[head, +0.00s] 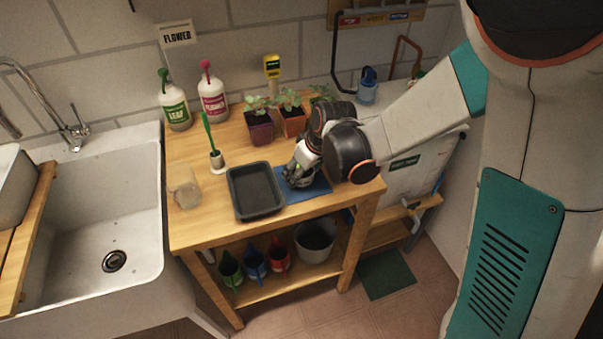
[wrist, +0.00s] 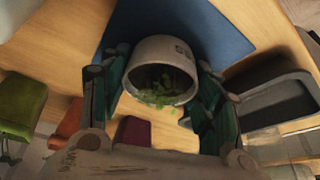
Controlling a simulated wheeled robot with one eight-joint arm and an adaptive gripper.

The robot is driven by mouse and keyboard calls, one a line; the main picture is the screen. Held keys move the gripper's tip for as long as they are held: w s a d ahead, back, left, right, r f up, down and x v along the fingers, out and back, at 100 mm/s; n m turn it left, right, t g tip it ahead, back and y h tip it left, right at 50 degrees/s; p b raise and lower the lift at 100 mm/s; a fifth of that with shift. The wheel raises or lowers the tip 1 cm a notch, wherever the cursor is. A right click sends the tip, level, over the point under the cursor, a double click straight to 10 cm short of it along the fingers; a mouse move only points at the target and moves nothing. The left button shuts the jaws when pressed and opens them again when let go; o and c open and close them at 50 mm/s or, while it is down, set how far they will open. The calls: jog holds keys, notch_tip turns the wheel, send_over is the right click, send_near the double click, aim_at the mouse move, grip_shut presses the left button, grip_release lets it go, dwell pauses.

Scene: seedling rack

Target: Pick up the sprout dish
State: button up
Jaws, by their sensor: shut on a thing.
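The sprout dish (wrist: 160,50) is a small pale round dish with green sprouts in it, seen large in the wrist view. My gripper (wrist: 159,68) has one finger on each side of it and is shut on it. In the head view my gripper (head: 298,178) is low over the blue mat (head: 316,188) on the wooden table, and it hides the dish there. The mat also shows behind the dish in the wrist view (wrist: 220,30). I cannot tell whether the dish still touches the mat.
A black tray (head: 256,190) stands just left of the mat. Seedlings in purple (head: 260,127) and orange (head: 293,122) pots stand behind my gripper. A clear cup (head: 184,187), a green brush (head: 212,145) and two bottles (head: 213,95) are farther left. The sink (head: 90,215) adjoins the table.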

jog(key=shift+c, duration=0.5)
jog(key=shift+r, duration=0.2)
notch_tip(320, 180, up, 20)
jog(key=p, duration=0.7)
jog(key=shift+f, duration=0.15)
